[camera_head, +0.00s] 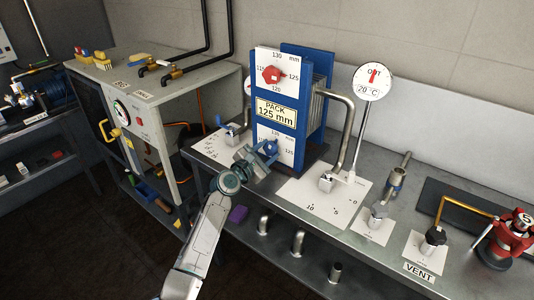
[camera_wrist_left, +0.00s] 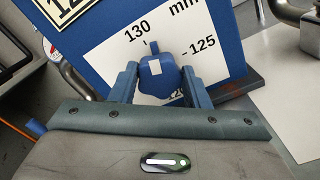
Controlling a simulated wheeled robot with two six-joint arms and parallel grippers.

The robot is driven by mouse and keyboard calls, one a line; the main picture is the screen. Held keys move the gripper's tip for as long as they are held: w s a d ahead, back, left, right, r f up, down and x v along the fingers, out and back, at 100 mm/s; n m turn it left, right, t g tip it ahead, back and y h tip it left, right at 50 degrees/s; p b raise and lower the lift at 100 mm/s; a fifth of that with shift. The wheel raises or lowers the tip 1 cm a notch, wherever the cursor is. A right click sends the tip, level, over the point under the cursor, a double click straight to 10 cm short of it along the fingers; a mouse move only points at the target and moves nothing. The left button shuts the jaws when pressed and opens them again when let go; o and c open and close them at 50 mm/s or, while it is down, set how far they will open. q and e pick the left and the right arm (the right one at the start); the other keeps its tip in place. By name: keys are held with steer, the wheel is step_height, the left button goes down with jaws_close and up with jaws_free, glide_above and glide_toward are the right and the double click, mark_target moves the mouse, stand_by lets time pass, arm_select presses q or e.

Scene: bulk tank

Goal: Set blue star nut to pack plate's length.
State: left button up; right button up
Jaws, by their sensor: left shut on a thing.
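The blue star nut (camera_head: 270,147) sits on the lower white dial (camera_head: 285,149) of the blue plate pack. In the left wrist view the nut (camera_wrist_left: 158,76) lies between the fingers of my left gripper (camera_wrist_left: 160,84), which is shut on it. A small blue tab on the nut's upper edge points just right of the 130 mark on the dial (camera_wrist_left: 105,52); 125 is further right. The yellow pack plate (camera_head: 276,111) reads "PACK 125 mm". My left gripper (camera_head: 257,157) also shows in the head view. My right gripper is out of view.
A red star nut (camera_head: 272,75) sits on the upper dial. Bent pipes, a round 20 °C gauge (camera_head: 372,77) and valves with white cards stand to the right on the steel bench. A grey cabinet (camera_head: 150,90) stands at left.

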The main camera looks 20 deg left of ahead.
arm_select(q)
steer(key=m, duration=0.2)
steer(key=m+b, duration=0.1)
steer(key=shift+f+m, duration=0.2)
steer(key=shift+m, duration=0.2)
steer(key=m+b, duration=0.2)
steer(key=m, duration=0.1)
steer(key=shift+d+f+m, duration=0.1)
steer(key=shift+f+m, duration=0.05)
steer(key=shift+m, duration=0.15)
steer(key=m+b, duration=0.4)
steer(key=m, duration=0.2)
steer(key=shift+f, duration=0.1)
steer(key=shift+m, duration=0.7)
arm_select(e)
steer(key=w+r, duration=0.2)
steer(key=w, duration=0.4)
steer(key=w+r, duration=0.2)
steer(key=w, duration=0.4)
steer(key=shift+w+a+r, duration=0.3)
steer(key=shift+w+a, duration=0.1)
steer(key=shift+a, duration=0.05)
arm_select(q)
steer(key=o, duration=1)
steer(key=shift+c, duration=0.2)
steer(key=shift+s, duration=0.1)
